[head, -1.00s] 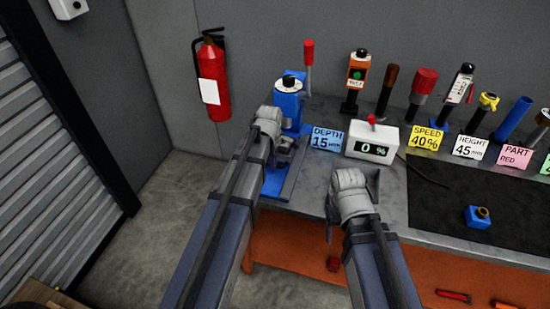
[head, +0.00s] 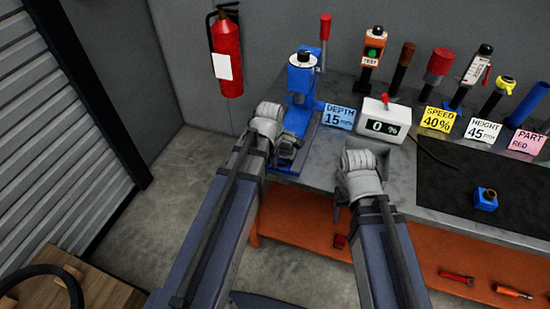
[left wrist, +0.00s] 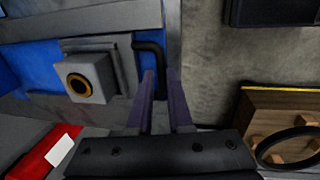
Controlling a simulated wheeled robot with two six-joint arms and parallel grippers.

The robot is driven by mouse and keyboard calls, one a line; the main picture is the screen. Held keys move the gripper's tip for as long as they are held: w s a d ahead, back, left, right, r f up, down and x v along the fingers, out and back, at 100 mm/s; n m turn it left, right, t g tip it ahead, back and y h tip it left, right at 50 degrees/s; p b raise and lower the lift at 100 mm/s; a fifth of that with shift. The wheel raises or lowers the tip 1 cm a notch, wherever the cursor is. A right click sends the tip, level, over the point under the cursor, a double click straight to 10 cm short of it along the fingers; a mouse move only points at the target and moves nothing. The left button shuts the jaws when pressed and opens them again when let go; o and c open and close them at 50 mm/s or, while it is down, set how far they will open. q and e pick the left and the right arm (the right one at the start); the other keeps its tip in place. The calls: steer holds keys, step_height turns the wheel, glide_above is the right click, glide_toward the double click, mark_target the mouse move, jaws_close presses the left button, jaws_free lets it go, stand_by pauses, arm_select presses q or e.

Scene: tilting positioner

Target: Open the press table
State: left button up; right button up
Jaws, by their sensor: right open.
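The blue press (head: 301,78) stands at the left end of the grey workbench, with a black knob on top and a red-handled lever (head: 324,40). My left gripper (head: 288,146) is at the near end of the press's base and hides part of it. In the left wrist view, a grey block (left wrist: 86,78) with a gold-ringed hole sits against the blue body. A black bent handle (left wrist: 150,58) beside it reaches down to my left fingertips (left wrist: 161,78); a firm grip is unclear. My right gripper (head: 368,160) is open over the bench's near edge, its fingers mostly hidden.
A white display box (head: 381,121) reading 0 % and a blue DEPTH card (head: 338,117) stand right of the press. A black mat (head: 450,195) bears a small blue block (head: 485,199). An orange shelf (head: 320,228) runs below. A red extinguisher (head: 227,55) hangs on the wall.

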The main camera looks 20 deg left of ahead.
arm_select(q)
steer(key=o, duration=0.4)
steer(key=r+p, duration=0.2)
steer(key=s+r+p, duration=0.1)
steer(key=r+p, duration=0.4)
steer(key=shift+s+r+p, duration=0.2)
steer(key=shift+r+p, duration=0.15)
stand_by(0.5)
steer(key=s+d+m, duration=0.4)
steer(key=m, duration=0.3)
steer(key=s+d+m+g, duration=0.1)
steer(key=s+d+m, duration=0.3)
steer(key=m, duration=0.3)
steer(key=s+d+m+g+y, duration=0.1)
steer(key=s+d+m, duration=0.3)
steer(key=m, duration=0.3)
steer(key=shift+d+f+m, duration=0.1)
steer(key=shift+d+m, duration=0.2)
steer(key=shift+d, duration=0.4)
